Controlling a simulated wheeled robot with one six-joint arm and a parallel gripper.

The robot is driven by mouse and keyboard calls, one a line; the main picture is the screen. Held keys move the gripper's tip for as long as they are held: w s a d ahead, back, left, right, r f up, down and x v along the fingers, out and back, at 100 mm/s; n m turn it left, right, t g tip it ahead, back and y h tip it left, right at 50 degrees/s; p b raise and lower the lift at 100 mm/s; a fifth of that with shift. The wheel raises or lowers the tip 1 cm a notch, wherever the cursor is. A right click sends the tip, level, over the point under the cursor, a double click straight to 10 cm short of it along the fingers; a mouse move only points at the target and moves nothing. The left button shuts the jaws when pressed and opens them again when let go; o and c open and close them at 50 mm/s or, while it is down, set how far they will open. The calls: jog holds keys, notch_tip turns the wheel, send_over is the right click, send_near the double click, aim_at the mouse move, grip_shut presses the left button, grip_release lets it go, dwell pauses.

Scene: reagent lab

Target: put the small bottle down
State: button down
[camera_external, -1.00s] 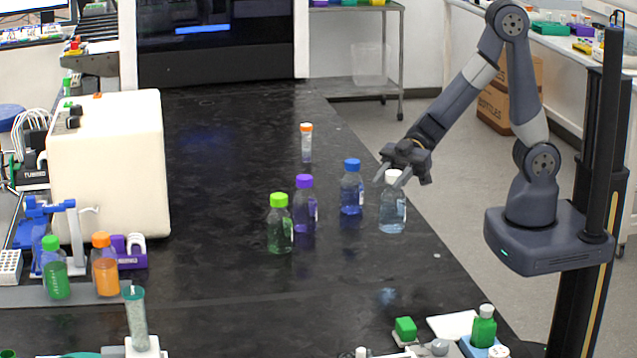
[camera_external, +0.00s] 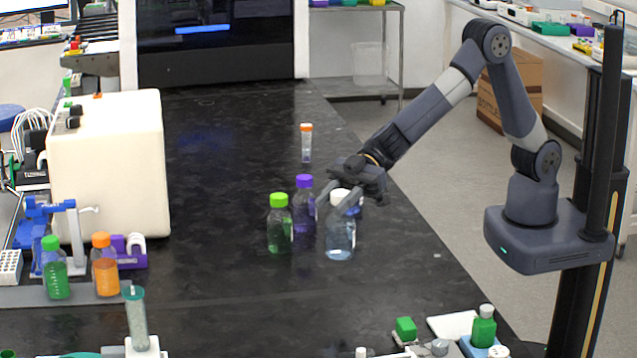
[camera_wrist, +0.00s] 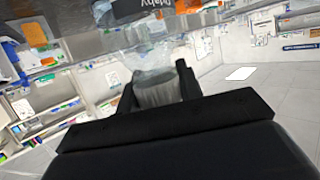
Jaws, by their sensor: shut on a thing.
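My gripper (camera_external: 338,199) is shut on the white cap of a small clear bottle (camera_external: 340,240) with pale blue liquid. The bottle is upright, beside the purple-capped bottle (camera_external: 304,212) and in front of the blue-capped bottle, which is mostly hidden by my gripper. I cannot tell whether its base touches the black bench (camera_external: 230,290). In the wrist view the clear bottle (camera_wrist: 150,58) shows between the two fingers, with its pale cap nearest the camera.
A green-capped bottle (camera_external: 279,226) stands left of the purple one. An orange-capped tube (camera_external: 306,146) stands farther back. A white box-shaped device (camera_external: 110,165) is at the left. Small green items (camera_external: 405,328) lie at the front right. The bench's left middle is clear.

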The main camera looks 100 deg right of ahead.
jog(key=w+a, duration=0.2)
jog(key=a, duration=1.2)
notch_tip(320, 180, down, 10)
jog(key=b, duration=0.4)
jog(key=shift+w+f+b, duration=0.2)
jog(key=shift+b, duration=0.2)
jog(key=shift+a, duration=0.1)
jog(key=shift+f, duration=0.2)
jog(key=c, duration=1)
grip_release()
jog(key=shift+o, duration=0.2)
jog(key=shift+r, duration=0.1)
jog(key=b+v, duration=0.1)
jog(key=v, duration=1.1)
jog(key=shift+o, duration=0.5)
jog(key=shift+s+a, duration=0.1)
